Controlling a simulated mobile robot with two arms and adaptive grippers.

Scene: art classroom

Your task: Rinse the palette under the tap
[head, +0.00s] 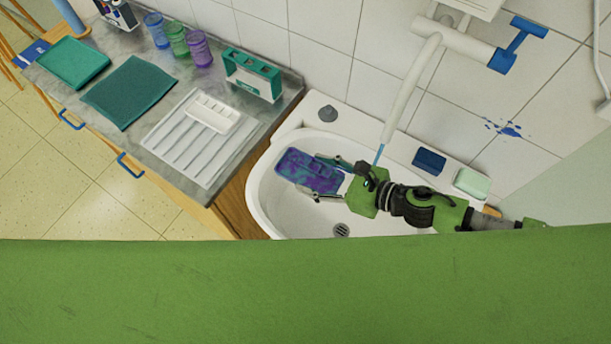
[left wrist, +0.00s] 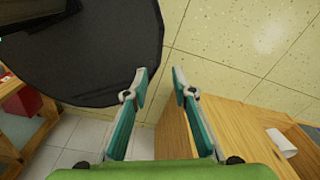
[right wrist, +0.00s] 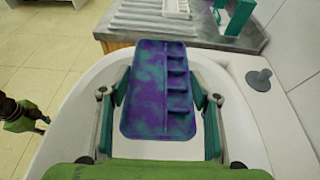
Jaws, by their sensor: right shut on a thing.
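The palette (head: 298,168), purple-blue with teal smears, is over the left part of the white sink basin (head: 256,190). My right gripper (head: 311,173) is shut on it, one finger on each side. In the right wrist view the palette (right wrist: 158,85) shows its row of small wells on the right, and the fingers (right wrist: 160,98) flank it. The white tap (head: 412,90) has a blue lever (head: 521,43). A thin blue stream (head: 379,154) leaves its spout, right of the palette and near my right wrist. My left gripper (left wrist: 160,84) is open and empty over the floor, away from the sink.
A blue sponge (head: 429,160) and pale green soap (head: 472,183) lie on the sink's back ledge.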

